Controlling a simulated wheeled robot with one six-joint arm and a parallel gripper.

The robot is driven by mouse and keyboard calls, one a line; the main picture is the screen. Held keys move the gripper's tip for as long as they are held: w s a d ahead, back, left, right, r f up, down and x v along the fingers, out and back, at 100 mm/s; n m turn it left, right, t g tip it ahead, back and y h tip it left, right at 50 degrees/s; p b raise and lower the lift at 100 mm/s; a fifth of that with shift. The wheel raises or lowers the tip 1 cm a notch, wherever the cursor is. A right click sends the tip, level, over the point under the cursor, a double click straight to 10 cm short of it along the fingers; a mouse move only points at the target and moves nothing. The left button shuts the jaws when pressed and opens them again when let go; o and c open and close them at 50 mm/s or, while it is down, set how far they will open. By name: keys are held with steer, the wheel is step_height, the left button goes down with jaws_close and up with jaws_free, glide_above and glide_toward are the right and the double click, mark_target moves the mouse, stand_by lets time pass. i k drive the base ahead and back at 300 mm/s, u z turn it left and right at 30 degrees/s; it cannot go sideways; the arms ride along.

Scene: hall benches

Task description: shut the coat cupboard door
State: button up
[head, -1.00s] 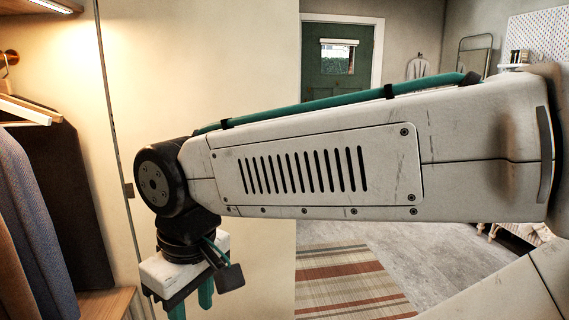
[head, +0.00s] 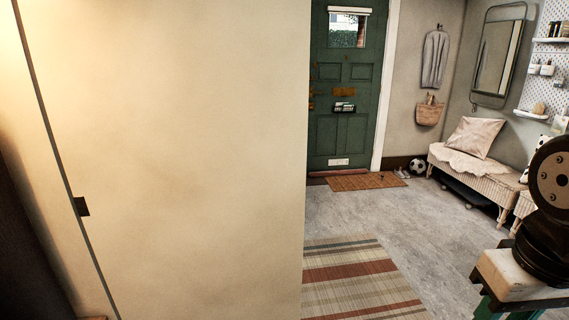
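The coat cupboard door (head: 190,150) is a large plain cream panel standing open, filling the left and middle of the head view. Its free edge runs upright right of the left-middle, beside the hall. A dark hinge (head: 82,207) sits on the slanted seam at its left side. Left of the seam, a strip of the cupboard interior (head: 25,240) shows dark. My gripper (head: 505,308) is at the bottom right, to the right of the door and apart from it in the picture. Its teal fingers are mostly cut off by the frame edge, so their opening cannot be judged.
Grey floor (head: 405,225) lies open right of the door, with a striped rug (head: 360,280). A green front door (head: 345,100) and a brown doormat (head: 365,182) are at the back. A cushioned bench (head: 475,170) and a football (head: 418,166) stand by the right wall.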

mark_target(179, 127)
steer(key=z, duration=0.35)
steer(key=i, duration=5.05)
steer(key=u, duration=4.3)
steer(key=i, duration=0.1)
steer(key=u, duration=0.55)
